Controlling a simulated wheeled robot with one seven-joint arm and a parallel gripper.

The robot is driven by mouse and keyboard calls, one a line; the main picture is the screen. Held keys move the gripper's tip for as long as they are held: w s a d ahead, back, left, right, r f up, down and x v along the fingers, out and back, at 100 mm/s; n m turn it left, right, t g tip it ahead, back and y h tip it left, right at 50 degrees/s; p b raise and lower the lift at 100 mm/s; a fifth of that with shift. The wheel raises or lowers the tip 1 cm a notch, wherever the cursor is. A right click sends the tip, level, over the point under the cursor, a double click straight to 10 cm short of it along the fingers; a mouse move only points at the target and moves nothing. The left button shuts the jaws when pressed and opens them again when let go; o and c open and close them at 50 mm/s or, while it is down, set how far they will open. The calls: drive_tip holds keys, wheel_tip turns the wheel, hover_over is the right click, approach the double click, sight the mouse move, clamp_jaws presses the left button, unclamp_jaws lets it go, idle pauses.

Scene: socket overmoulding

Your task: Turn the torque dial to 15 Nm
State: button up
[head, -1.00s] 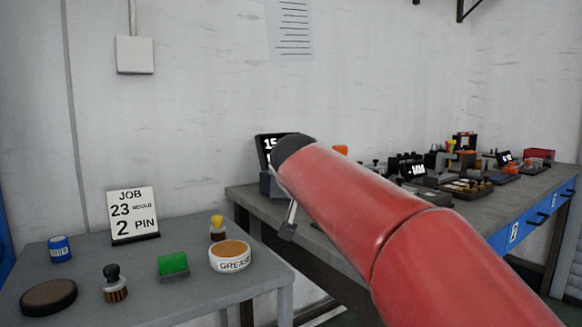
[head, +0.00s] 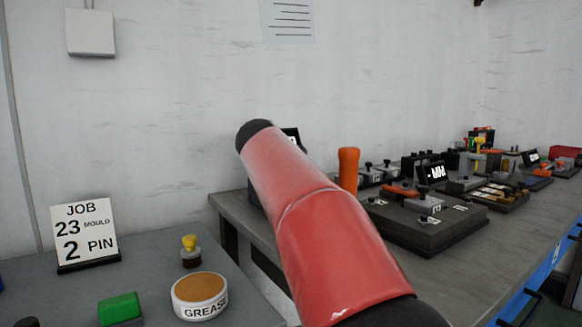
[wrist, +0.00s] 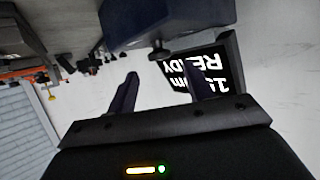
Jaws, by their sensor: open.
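A dark-framed display (wrist: 212,72) shows upside down in the wrist view, with READY and a partly covered line that looks like "15 Nm". In the head view only a corner of the display (head: 291,134) shows behind my arm. A dark unit (wrist: 150,18) with a small knob (wrist: 160,52) is beside the display in the wrist view. I cannot tell whether this knob is the torque dial. My gripper (wrist: 160,82) is open with nothing between its fingers. One finger overlaps the display in the picture. My arm hides the gripper in the head view.
The grey bench (head: 460,250) on the right carries fixtures, an orange-handled tool (head: 348,170) and another display (head: 433,172). A side table (head: 230,275) at left holds a JOB sign (head: 84,233), a grease tin (head: 200,295) and a green block (head: 120,308).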

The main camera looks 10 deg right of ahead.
drive_tip(key=shift+p+x, duration=0.4)
drive_tip(key=shift+x, duration=1.85)
drive_tip(key=shift+c, duration=0.4)
drive_tip(key=c, duration=0.8)
drive_tip(key=shift+f, duration=0.1)
drive_tip(key=shift+c, duration=0.2)
